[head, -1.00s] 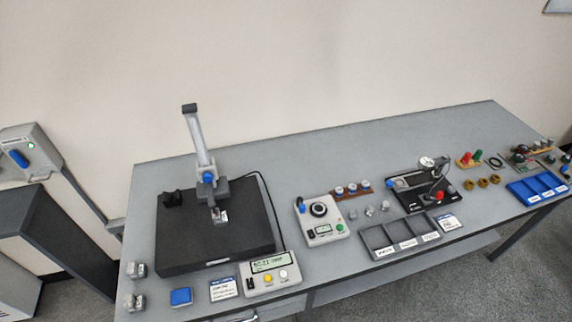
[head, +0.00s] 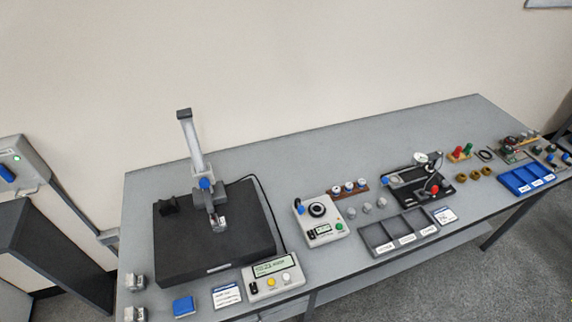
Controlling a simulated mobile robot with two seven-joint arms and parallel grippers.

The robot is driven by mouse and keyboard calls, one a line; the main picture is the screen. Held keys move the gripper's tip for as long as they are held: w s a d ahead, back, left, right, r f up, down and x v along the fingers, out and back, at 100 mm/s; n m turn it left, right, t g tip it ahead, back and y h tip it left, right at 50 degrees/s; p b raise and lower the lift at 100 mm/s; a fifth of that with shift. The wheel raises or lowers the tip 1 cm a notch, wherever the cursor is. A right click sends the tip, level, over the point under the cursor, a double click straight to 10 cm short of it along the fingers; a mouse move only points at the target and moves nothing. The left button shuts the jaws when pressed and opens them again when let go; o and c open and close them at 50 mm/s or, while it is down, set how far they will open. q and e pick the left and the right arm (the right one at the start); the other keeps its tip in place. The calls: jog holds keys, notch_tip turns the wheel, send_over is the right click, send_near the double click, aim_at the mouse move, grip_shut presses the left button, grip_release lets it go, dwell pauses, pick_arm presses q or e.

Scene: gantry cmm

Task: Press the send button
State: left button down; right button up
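A display box (head: 273,276) with a green screen (head: 274,265) lies at the front edge of the bench, just right of a white label card. Below its screen are a yellow button (head: 271,283) and a white button (head: 286,278), with a dark switch at its left. The button lettering is too small to read, so I cannot tell which is send. A cable runs from it to the black plate (head: 240,255) with the upright column stand (head: 194,150). Neither of my grippers is in view.
A dial box (head: 319,222) with a green button stands right of the plate. A grey compartment tray (head: 366,238), a blue tray (head: 517,184) and a small blue block (head: 183,306) are on the bench. A grey cabinet (head: 60,262) stands at the left.

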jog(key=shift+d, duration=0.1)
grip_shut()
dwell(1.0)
